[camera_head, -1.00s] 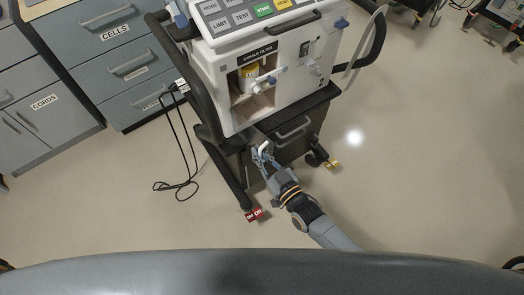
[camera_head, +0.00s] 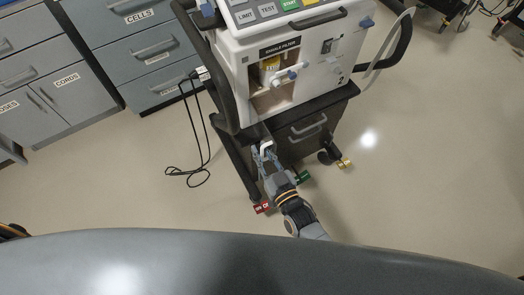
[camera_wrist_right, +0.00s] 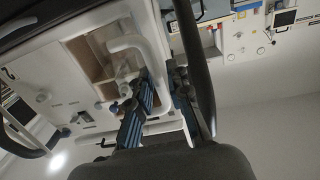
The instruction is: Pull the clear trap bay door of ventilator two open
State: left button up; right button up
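Ventilator two (camera_head: 318,62) is a white unit marked 2 on a dark cart; it also shows in the wrist view (camera_wrist_right: 65,95). Its trap bay (camera_head: 266,97) has wooden-coloured walls, with a yellow item and a white fitting inside. The clear door panel is hard to make out. My left gripper is not in view.
A dark drawer unit (camera_head: 310,131) with a grey handle is below the ventilator. Red (camera_head: 262,207) and green (camera_head: 302,177) tags mark the cart's feet. A black cable (camera_head: 195,150) lies on the floor at left, beside grey cabinets (camera_head: 60,85).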

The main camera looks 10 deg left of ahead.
jog(key=v, duration=1.2)
jog(key=shift+f, duration=0.1)
jog(key=s+d+f+m+g+h, duration=0.15)
jog(key=d+f, duration=0.25)
jog(key=f, duration=0.4)
jog(key=s+d+f+g+h+p, duration=0.1)
jog(key=s+d+f+g+h, duration=0.25)
jog(key=f, duration=0.45)
jog(key=s+d+f+g+h, duration=0.1)
jog(key=s+d+f+g, duration=0.1)
jog(key=d+f, duration=0.5)
jog(key=s+d+f+m+g+h, duration=0.1)
jog(key=s+d+f+g, duration=0.2)
jog(key=s+f, duration=0.3)
jog(key=s+d+f+m+g+h+p, duration=0.1)
jog(key=s+f, duration=0.5)
jog(key=s, duration=0.8)
jog(key=d+g+h, duration=0.1)
jog(key=d+g, duration=0.1)
jog(key=g, duration=0.1)
jog(key=shift+d+h, duration=0.3)
jog(key=shift+m, duration=0.25)
